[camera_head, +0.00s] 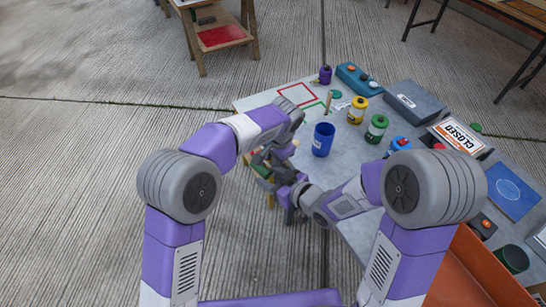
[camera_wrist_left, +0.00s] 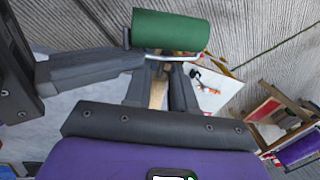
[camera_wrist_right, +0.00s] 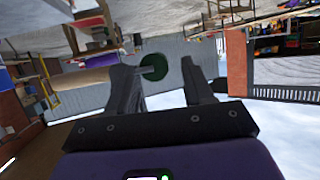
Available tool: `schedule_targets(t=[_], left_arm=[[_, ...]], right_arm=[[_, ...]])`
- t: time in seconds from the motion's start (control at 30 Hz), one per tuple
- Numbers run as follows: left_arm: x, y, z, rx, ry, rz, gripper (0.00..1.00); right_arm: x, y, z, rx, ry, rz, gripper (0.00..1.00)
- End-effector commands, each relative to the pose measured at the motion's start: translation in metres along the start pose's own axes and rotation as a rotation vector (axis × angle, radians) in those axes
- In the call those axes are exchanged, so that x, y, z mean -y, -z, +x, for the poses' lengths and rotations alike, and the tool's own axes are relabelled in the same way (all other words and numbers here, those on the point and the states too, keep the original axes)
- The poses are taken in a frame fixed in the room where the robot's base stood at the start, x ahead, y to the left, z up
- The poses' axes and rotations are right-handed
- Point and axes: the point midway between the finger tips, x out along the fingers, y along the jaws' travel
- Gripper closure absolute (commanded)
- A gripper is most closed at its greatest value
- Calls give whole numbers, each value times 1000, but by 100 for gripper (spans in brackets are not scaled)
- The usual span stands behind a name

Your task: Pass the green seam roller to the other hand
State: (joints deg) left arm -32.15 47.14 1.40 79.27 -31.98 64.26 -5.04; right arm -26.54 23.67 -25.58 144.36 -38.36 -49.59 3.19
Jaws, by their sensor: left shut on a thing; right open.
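The green seam roller (camera_wrist_left: 170,31) shows as a thick green cylinder at the top of the left wrist view, with a wire frame and a wooden handle. My left gripper (camera_wrist_left: 160,85) is shut on the handle, just below the green cylinder. My right gripper (camera_wrist_right: 160,82) is open; in its wrist view a round green part (camera_wrist_right: 153,67) shows between the fingers, beyond or near their tips. Its dark fingers also reach in from the left of the left wrist view, close to the roller. In the head view both grippers meet at the table's left edge, mostly hiding the roller.
The grey table (camera_head: 345,150) carries a blue cup (camera_head: 323,139), a yellow jar (camera_head: 357,110), a green jar (camera_head: 377,128), a blue box (camera_head: 358,80) and a closed sign (camera_head: 460,135). An orange bin (camera_head: 475,275) stands at lower right. Concrete floor is clear at left.

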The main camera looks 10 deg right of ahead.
Motion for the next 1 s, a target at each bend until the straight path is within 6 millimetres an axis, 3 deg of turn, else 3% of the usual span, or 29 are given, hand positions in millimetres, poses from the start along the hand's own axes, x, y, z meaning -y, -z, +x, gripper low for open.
schedule_targets(t=[0.03, 0.4, 0.53, 0.67, 0.8, 1.0], left_arm=[[0, -3, 0, 11, -2, 1, 100], [0, -4, 0, 14, -3, 2, 100], [0, -4, 0, 13, -3, 2, 100], [0, -3, -1, 10, -1, 1, 100], [0, -3, -1, 9, -1, 1, 100], [0, -2, 0, 7, -1, 1, 100]], right_arm=[[-7, -1, -1, 3, -18, 9, 37], [-10, -2, -1, 6, -26, 13, 37], [-15, -18, 1, 49, -45, 43, 37], [-24, -63, 5, 171, -93, 133, 37], [-28, -136, 2, 365, -158, 295, 37], [-7, -237, -19, 649, -223, 580, 37]])
